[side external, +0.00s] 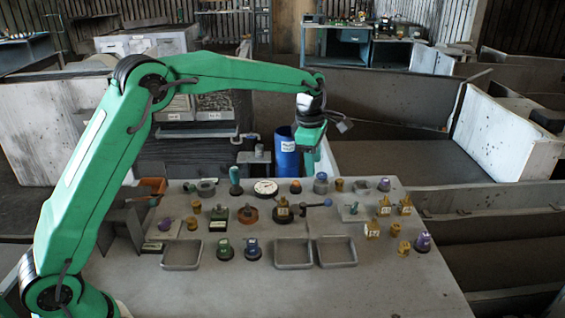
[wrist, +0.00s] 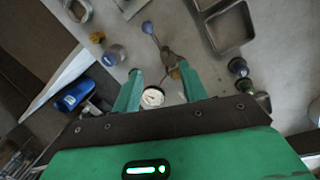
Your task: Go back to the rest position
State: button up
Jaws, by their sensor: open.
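My green arm reaches over the grey table (side external: 200,285) in the side view. My gripper (side external: 312,160) hangs above the back part of the table, pointing down. In the wrist view my gripper (wrist: 158,84) has its two green fingers apart, with nothing held between them. A round white-faced gauge (wrist: 153,97) shows below and between the fingers. The same gauge (side external: 266,188) stands on the table in the side view, to the left of my gripper.
A blue barrel (side external: 282,150) stands behind the table. The table's front is clear.

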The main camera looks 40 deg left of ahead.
jog(key=s+a+r+m+t, duration=0.1)
jog(key=s+a+r+m, duration=0.1)
jog(key=s+r+m, duration=0.55)
jog(key=s+a+r+m+t, duration=0.1)
jog(key=s+a+r+m, duration=0.2)
jog(key=s, duration=0.8)
jog(key=s+f+m+t, duration=0.1)
jog(key=s+f+m, duration=0.1)
jog(key=s+m, duration=0.4)
jog(key=s+a+f+m+t, duration=0.1)
jog(key=s+m, duration=0.5)
jog(key=s, duration=0.5)
jog(key=shift+a+f, duration=0.15)
jog(key=shift+f, duration=0.25)
